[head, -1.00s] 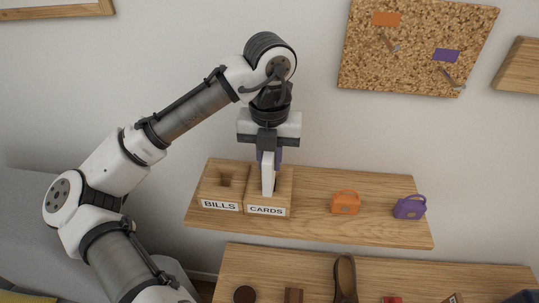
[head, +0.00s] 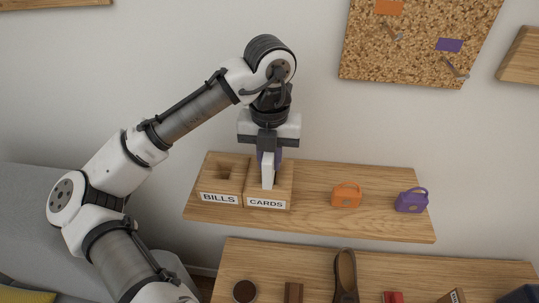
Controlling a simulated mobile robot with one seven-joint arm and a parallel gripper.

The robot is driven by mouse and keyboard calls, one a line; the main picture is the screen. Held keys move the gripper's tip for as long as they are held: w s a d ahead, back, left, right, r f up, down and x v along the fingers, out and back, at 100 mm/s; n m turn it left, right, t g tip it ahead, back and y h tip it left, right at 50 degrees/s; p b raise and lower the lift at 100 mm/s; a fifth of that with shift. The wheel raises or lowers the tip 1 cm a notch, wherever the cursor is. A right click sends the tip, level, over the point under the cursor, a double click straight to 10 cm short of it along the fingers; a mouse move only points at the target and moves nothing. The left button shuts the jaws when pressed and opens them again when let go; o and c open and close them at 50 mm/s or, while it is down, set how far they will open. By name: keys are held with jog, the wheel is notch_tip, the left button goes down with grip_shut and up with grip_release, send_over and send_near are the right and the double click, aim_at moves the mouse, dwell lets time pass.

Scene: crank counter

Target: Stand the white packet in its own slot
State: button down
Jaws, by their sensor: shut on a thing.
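The white packet (head: 267,171) is upright in my gripper (head: 268,158), which points down over the CARDS box. The packet's lower end is at the opening of the wooden CARDS box (head: 267,204); how deep it reaches I cannot tell. The inside of the CARDS slot is mostly hidden by the packet and gripper.
An orange padlock-shaped thing (head: 346,196) and a purple one (head: 411,201) stand on the shelf to the right. A lower shelf (head: 300,262) holds several small things. A cork board (head: 420,45) hangs on the wall. The shelf between the CARDS box and the orange thing is clear.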

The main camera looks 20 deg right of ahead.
jog(key=shift+f, duration=0.1)
jog(key=c, duration=1.3)
grip_release()
jog(key=shift+o, duration=0.2)
